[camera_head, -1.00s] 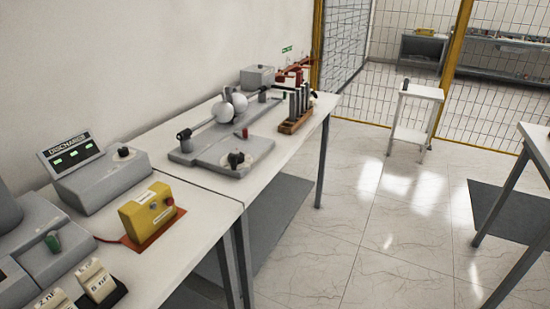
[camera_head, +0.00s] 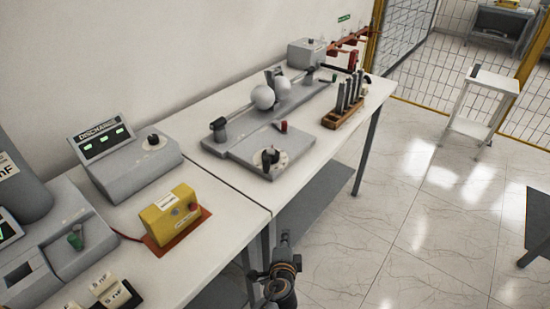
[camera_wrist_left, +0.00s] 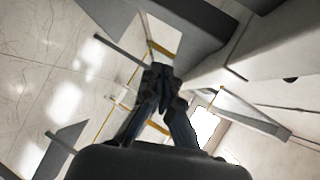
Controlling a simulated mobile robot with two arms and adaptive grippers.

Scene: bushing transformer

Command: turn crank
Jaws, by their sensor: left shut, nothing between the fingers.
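The grey sphere-gap device (camera_head: 229,150) stands on the far table, with two white spheres (camera_head: 272,93) on its rod. A black upright part (camera_head: 218,126) sits at its left end. A black knob (camera_head: 269,157) sits on a pale round dial at its front, and a small red handle (camera_head: 283,126) is behind that. I cannot tell which of these is the crank. My left gripper (camera_head: 285,238) is shut and empty, beside the tables' front edge and apart from the device. Its closed fingertips also show in the left wrist view (camera_wrist_left: 163,78).
A yellow box (camera_head: 171,214) with a red button and a grey discharge unit (camera_head: 125,150) stand on the near table. A wooden rack (camera_head: 346,113) of grey cylinders stands right of the device. A white stand (camera_head: 479,104) is on the open floor at right.

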